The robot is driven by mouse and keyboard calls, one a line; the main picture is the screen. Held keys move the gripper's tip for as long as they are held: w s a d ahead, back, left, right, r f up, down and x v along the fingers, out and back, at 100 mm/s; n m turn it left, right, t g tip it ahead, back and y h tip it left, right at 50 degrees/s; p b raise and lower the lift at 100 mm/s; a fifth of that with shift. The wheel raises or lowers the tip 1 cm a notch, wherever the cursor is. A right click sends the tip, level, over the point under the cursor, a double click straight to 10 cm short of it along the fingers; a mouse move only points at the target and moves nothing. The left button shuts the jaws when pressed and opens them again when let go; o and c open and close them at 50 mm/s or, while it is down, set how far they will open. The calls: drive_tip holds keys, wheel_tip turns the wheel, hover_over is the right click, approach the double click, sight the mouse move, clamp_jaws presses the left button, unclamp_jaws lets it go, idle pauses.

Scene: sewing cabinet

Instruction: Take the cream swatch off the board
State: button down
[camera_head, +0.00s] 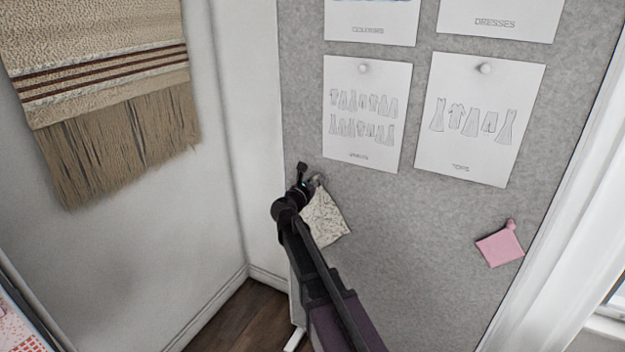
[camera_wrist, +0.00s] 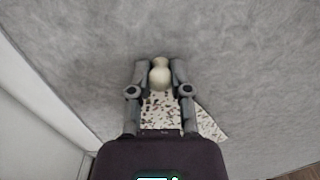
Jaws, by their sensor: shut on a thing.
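The cream swatch (camera_head: 326,216), speckled with dark marks, hangs on the grey board (camera_head: 385,235) at its lower left. It also shows in the wrist view (camera_wrist: 208,127), partly hidden behind my gripper. A cream rounded pin (camera_wrist: 160,74) is at the swatch's top, against the board. My gripper (camera_wrist: 160,69) is shut on this pin, one finger on each side of it. In the head view my gripper (camera_head: 311,180) is at the swatch's upper left corner, and my arm covers its left part.
A pink swatch (camera_head: 500,247) hangs at the board's lower right. Several white pattern sheets (camera_head: 366,145) are pinned above. A fringed woven hanging (camera_head: 110,100) is on the left wall. The board between the two swatches is clear.

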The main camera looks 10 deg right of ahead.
drive_tip(key=shift+a, duration=0.15)
drive_tip(key=shift+s+a, duration=0.15)
drive_tip(key=shift+s, duration=0.2)
drive_tip(key=shift+v, duration=0.95)
drive_tip(key=shift+s+a, duration=0.2)
drive_tip(key=shift+s, duration=0.05)
idle(0.3)
approach(314, 180)
drive_tip(key=v, duration=0.2)
drive_tip(key=shift+s+a, duration=0.15)
drive_tip(key=shift+s, duration=0.1)
idle(0.9)
